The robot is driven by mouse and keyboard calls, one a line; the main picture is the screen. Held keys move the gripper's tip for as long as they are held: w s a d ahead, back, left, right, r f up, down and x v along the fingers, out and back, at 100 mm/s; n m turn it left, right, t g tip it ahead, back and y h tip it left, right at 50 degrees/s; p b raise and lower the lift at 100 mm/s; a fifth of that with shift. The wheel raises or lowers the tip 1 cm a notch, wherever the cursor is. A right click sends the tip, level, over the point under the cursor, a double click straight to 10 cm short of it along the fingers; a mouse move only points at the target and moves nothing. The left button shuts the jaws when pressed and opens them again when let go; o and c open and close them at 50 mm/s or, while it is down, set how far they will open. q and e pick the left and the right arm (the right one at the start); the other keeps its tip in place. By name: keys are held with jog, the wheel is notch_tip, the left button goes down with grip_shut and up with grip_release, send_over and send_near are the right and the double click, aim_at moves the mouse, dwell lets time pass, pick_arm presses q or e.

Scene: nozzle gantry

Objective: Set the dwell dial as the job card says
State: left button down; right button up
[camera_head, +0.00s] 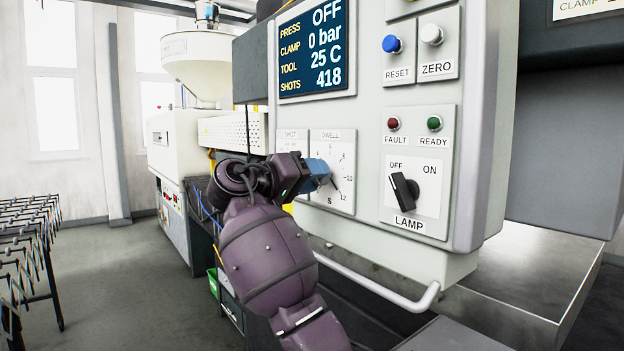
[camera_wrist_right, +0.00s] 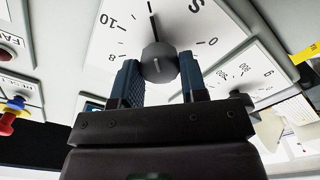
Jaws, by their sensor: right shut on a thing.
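The dwell dial (camera_head: 346,153) is a white plate with a numbered scale on the grey panel; it also shows in the right wrist view (camera_wrist_right: 90,48). My right gripper (camera_head: 326,175) is at the dial, its blue fingers shut on the round grey knob (camera_wrist_right: 159,62). The dial's black pointer (camera_wrist_right: 152,25) stands past 10, toward 12; the exact value is hard to read. In the head view, the gripper hides the knob and part of the scale. A card (camera_head: 588,8) with "CLAMP" is cut off at top right; its dwell line is not in view. My left gripper is out of view.
The shot dial (camera_wrist_right: 245,74) is beside the dwell dial. The lamp switch (camera_head: 404,190), fault and ready lights, and reset and zero buttons (camera_head: 431,35) are to the right. A screen (camera_head: 313,48) is above. A handrail (camera_head: 385,290) runs below the panel.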

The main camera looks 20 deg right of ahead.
jog(key=shift+f, duration=0.1)
jog(key=o, duration=0.9)
jog(key=shift+b+v, duration=0.35)
jog(key=shift+v, duration=5.05)
